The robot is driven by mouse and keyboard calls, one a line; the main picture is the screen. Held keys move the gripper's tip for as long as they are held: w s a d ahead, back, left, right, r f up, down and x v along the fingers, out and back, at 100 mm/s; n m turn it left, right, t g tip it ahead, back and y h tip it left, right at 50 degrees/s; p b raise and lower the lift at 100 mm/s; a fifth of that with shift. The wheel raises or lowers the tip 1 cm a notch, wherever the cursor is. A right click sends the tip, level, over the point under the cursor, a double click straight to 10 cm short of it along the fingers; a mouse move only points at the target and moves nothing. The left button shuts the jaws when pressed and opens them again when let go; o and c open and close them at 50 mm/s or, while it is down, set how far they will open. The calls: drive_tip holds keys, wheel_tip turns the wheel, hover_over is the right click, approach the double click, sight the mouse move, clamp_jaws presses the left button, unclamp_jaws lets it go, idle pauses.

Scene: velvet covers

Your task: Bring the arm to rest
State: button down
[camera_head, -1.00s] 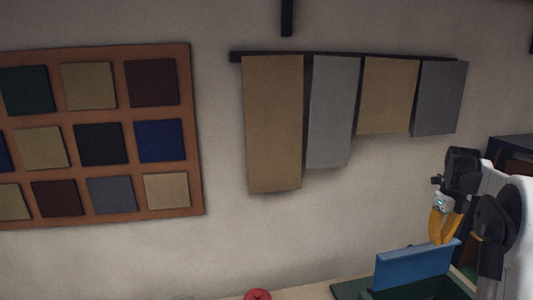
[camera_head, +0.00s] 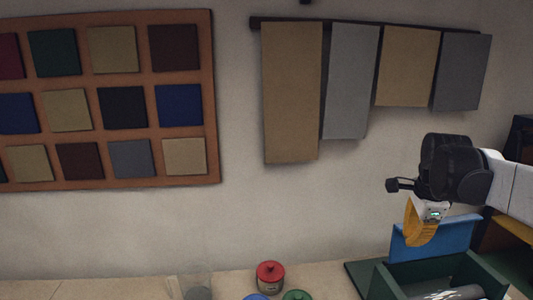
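My gripper (camera_head: 421,243) has yellow fingers and hangs downward from my arm at the right of the head view. It appears in front of the blue panel (camera_head: 448,233) at the back of a dark green open box (camera_head: 494,274). The fingers overlap in this view, so I cannot tell whether they are open or shut. I see no object hanging from them.
Red-lidded (camera_head: 270,270), green-lidded (camera_head: 297,295) and blue-lidded (camera_head: 256,297) jars stand at the bottom middle, beside a clear glass (camera_head: 197,281). The table (camera_head: 95,288) is bare at left. Fabric samples hang on a rail (camera_head: 371,26) and a swatch board (camera_head: 212,110).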

drive_tip(key=s+a+f+n+t+y+b, duration=0.1)
drive_tip(key=s+a+f+n+t+b, duration=0.3)
drive_tip(key=s+a+f+n+b, duration=0.7)
drive_tip(key=s+a+f+n, duration=0.6)
drive_tip(key=a+f+n, duration=0.1)
drive_tip(key=f+n, duration=0.1)
drive_tip(key=shift+s+a+n, duration=0.25)
drive_tip(key=shift+s+n, duration=0.15)
drive_tip(key=shift+n, duration=0.2)
